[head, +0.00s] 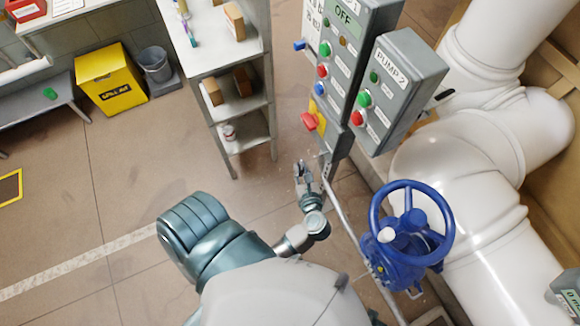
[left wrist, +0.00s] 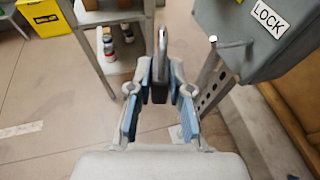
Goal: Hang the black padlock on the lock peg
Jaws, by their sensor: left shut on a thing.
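My left gripper (head: 305,177) is below the grey pump panels in the head view. In the left wrist view, my left gripper (left wrist: 160,80) is shut on the black padlock (left wrist: 159,94), whose dark body sits between the blue-lined fingers. Its metal shackle (left wrist: 163,48) stands upright above the fingertips. The lock peg (left wrist: 232,44) is a thin metal rod sticking out leftward from the grey box by the LOCK label (left wrist: 270,18). In this view the shackle is left of the peg's tip, with a gap between them. My right gripper is not in view.
A blue valve wheel (head: 411,222) and thick white pipes (head: 460,190) are on the right. A perforated metal post (left wrist: 212,88) stands below the peg. A grey shelf (head: 240,104) is behind on the left. The floor (head: 90,195) at left is mostly clear.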

